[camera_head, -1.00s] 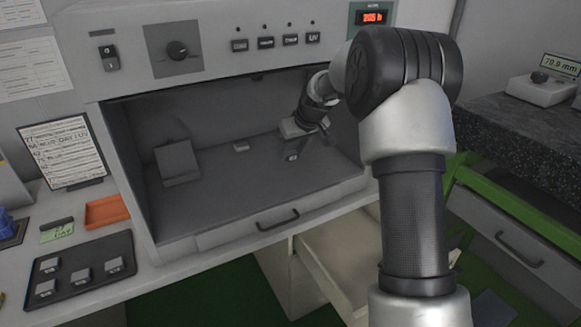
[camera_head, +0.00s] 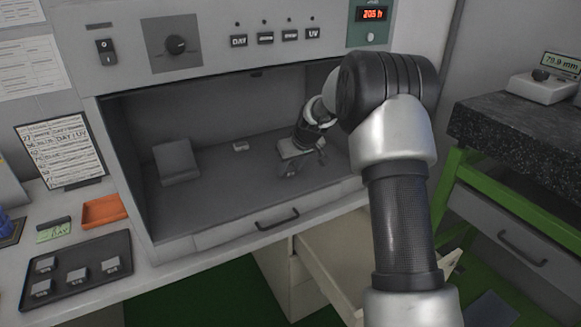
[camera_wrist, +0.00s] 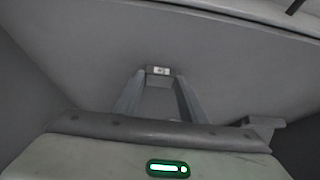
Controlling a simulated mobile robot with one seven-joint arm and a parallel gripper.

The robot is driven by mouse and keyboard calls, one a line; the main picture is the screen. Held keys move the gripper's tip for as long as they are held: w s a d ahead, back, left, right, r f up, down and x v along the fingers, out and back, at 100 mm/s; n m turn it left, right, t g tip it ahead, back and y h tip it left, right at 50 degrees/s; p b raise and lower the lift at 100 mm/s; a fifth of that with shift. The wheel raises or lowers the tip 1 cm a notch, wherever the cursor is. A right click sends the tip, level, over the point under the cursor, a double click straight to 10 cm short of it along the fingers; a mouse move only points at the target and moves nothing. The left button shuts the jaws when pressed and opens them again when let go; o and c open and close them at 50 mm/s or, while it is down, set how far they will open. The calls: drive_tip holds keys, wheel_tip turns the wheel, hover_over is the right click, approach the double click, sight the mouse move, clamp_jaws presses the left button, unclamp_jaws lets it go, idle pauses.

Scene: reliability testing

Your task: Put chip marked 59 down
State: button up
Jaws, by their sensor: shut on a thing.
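My gripper (camera_head: 288,173) is inside the grey booth (camera_head: 222,215), over the right part of its floor, fingers pointing down. In the wrist view my gripper (camera_wrist: 158,80) is shut on a small grey chip (camera_wrist: 158,71) held at the fingertips. The chip has a pale label whose number is too small to read surely. In the head view the held chip cannot be made out clearly. Whether it touches the booth floor, I cannot tell.
Another small chip (camera_head: 241,146) lies toward the back of the booth, left of my gripper. A tilted grey block (camera_head: 176,161) stands at its left. Outside are a dark tray (camera_head: 100,284) with several chips, an orange tray (camera_head: 104,211) and a written board (camera_head: 62,150).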

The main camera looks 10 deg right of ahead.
drive_tip(key=o, duration=1.1)
drive_tip(key=shift+f, duration=0.1)
